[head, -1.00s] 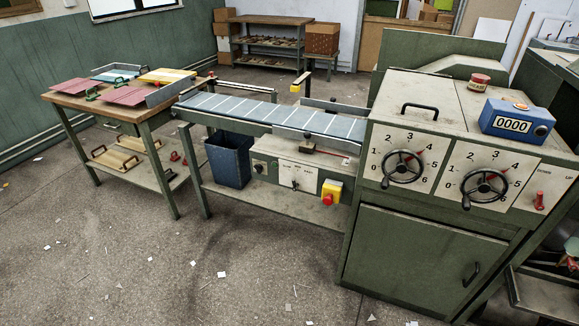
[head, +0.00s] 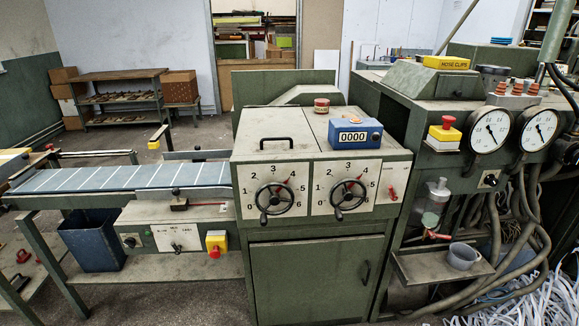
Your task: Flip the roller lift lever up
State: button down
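A small red lever (head: 393,193) sits on a pale plate at the right end of the green machine's front panel, right of the two dials; it is probably the roller lift lever. Its lettering is too small to read now, though "DOWN" and "UP" show by it in the earlier view. Its exact tilt is hard to tell. Another small switch lever (head: 179,248) is on the pale box under the feed belt. My gripper is not in view.
Two black handwheels (head: 274,199) (head: 348,195) stick out left of the red lever. A blue counter (head: 355,134) sits above. A shelf with a grey cup (head: 464,256), hoses (head: 520,230) and white strips (head: 535,300) lie to the right. The feed belt (head: 130,178) runs left.

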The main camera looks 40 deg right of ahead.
aim_at(393, 197)
jog(key=z, duration=1.25)
